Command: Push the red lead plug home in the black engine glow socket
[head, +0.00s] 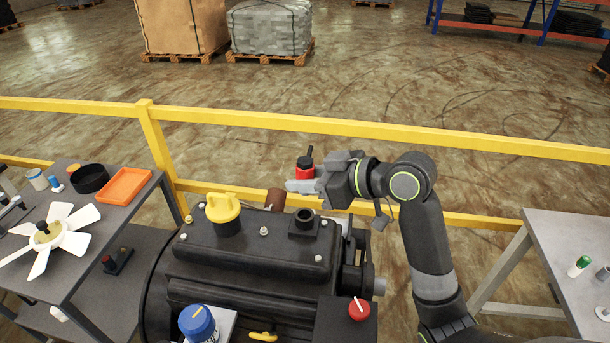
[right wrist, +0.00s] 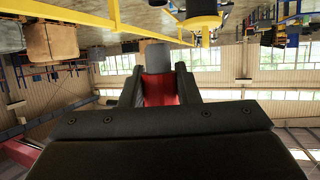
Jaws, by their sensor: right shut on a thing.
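The red lead plug (head: 305,168) has a black top with a thin dark lead rising from it. My right gripper (head: 303,186) is shut on it and holds it above the engine. In the right wrist view the red plug (right wrist: 160,92) sits between the two dark fingers. The black engine glow socket (head: 304,220) is a round opening on a square base on top of the dark engine (head: 240,260). In the head view the plug is above the socket and apart from it. The plug's lower end is hidden behind the gripper. My left gripper is out of view.
A yellow cap (head: 223,207) and a brown cylinder (head: 275,200) stand on the engine. A red knob (head: 359,309) and a blue-capped container (head: 198,324) are nearer. A yellow railing (head: 400,135) runs behind. A left table holds a white fan (head: 62,240) and orange tray (head: 124,186).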

